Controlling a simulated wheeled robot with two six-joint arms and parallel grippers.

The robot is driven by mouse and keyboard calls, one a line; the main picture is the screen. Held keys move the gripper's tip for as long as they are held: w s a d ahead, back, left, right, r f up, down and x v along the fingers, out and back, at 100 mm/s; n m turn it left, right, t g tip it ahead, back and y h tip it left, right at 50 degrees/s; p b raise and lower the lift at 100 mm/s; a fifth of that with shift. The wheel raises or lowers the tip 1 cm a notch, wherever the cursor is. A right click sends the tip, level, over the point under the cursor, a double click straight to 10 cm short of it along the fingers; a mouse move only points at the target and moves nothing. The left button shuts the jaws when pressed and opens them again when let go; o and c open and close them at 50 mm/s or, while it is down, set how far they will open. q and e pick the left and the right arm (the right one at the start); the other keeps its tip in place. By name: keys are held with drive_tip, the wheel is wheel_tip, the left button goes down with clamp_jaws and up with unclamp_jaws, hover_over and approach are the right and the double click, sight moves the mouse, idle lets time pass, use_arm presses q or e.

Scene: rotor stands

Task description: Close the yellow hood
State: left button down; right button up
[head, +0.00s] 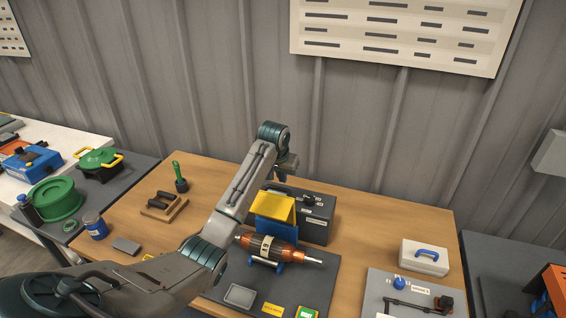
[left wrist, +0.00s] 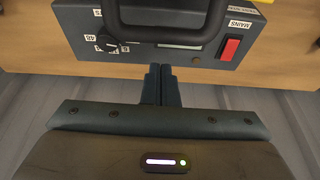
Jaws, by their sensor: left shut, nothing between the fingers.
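The yellow hood (head: 274,207) stands raised at the back of a blue stand (head: 276,228) in the middle of the table. The copper rotor (head: 270,248) in front of it is uncovered. My left gripper (head: 282,176) is behind the hood, above the back of a dark control box, and partly hidden by my own arm. In the left wrist view its fingers (left wrist: 161,84) are shut together and empty, pointing toward the box. A small yellow edge (left wrist: 262,1), probably the hood, shows at the top right there. My right gripper is not in view.
The dark control box (head: 318,215) stands right behind the hood; its red switch, knob and handle show in the left wrist view (left wrist: 185,52). A white case (head: 424,258) is at the right. A grey tray (head: 240,295) lies in front. The corrugated wall is close behind the table.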

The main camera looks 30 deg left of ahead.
use_arm(q)
drive_tip(key=shift+s+d+r+p, duration=0.15)
drive_tip(key=shift+s+p, duration=0.15)
drive_tip(key=shift+s, duration=0.3)
drive_tip(key=shift+s+d+f+p, duration=0.1)
drive_tip(key=shift+s+p, duration=0.15)
drive_tip(key=shift+s, duration=0.35)
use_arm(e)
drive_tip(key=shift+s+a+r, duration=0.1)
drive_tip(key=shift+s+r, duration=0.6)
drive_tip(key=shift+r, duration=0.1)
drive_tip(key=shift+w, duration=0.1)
